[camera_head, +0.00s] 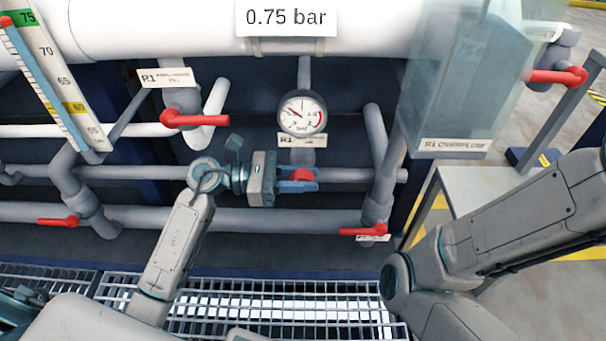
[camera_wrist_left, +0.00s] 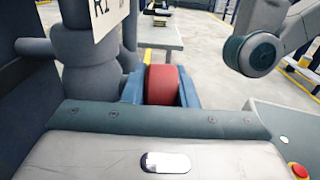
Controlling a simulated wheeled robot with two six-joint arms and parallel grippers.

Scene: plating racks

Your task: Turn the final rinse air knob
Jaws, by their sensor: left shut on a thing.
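The red air knob (camera_head: 302,175) sits below the round pressure gauge (camera_head: 302,114), in front of the grey pipework. My left gripper (camera_head: 304,180) reaches it from the left and is shut on it, with blue fingers on both sides. In the left wrist view the red knob (camera_wrist_left: 162,85) is between the two blue fingers (camera_wrist_left: 161,92). The gauge has a white face and a red arc at its right. My right arm comes in from the right, but its gripper is out of view.
Red-handled valves are around: upper left (camera_head: 195,119), lower left (camera_head: 58,221), lower right (camera_head: 362,231) and far right (camera_head: 556,76). A sign (camera_head: 286,17) reads 0.75 bar. A clear overflow tank (camera_head: 450,90) stands right. A metal grating (camera_head: 270,310) lies below.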

